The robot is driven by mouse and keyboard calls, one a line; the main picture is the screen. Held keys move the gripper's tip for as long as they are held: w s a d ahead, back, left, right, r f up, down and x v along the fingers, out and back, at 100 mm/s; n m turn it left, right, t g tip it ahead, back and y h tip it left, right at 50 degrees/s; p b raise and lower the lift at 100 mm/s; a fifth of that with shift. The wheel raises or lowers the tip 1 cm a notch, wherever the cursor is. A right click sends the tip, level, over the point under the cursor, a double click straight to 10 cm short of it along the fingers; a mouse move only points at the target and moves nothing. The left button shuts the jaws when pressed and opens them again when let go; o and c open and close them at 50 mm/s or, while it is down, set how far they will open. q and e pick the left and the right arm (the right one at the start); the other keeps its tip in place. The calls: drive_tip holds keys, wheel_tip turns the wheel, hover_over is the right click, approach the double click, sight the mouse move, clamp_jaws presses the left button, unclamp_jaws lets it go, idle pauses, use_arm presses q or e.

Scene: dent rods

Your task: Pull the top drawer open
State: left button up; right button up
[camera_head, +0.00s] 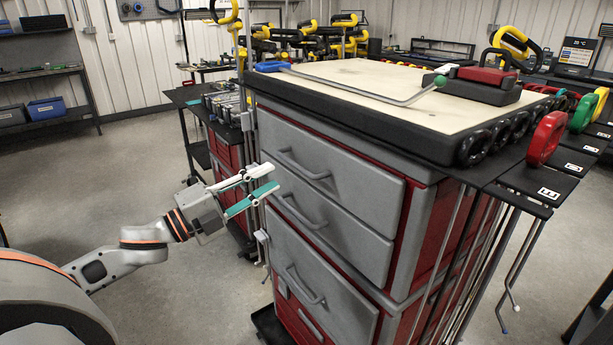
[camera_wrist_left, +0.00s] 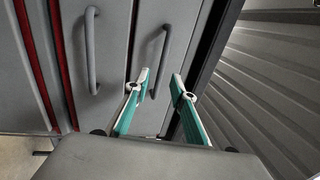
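The top drawer (camera_head: 355,170) is a grey front on the red and grey cabinet and is shut. Its bar handle (camera_head: 303,165) sits towards its left part. My left gripper (camera_head: 273,178), with white and teal fingers, is open and empty in front of the drawers, just left of this handle. In the left wrist view the handle (camera_wrist_left: 160,62) appears in the gap between the fingertips of the left gripper (camera_wrist_left: 158,82), beyond them; contact cannot be told. My right gripper is not in view.
Below is a second drawer handle (camera_head: 298,212), also in the left wrist view (camera_wrist_left: 91,50), and a lower drawer (camera_head: 335,290). The worktop (camera_head: 370,85) overhangs above and carries a bent rod (camera_head: 370,92). Open floor (camera_head: 130,180) lies to the left.

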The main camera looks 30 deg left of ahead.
sight(292, 165)
use_arm(q)
drive_tip(key=shift+r+b+x, duration=0.2)
drive_tip(key=shift+b+x, duration=0.25)
drive_tip(key=shift+x, duration=3.5)
drive_tip(key=shift+d, duration=0.1)
clamp_jaws()
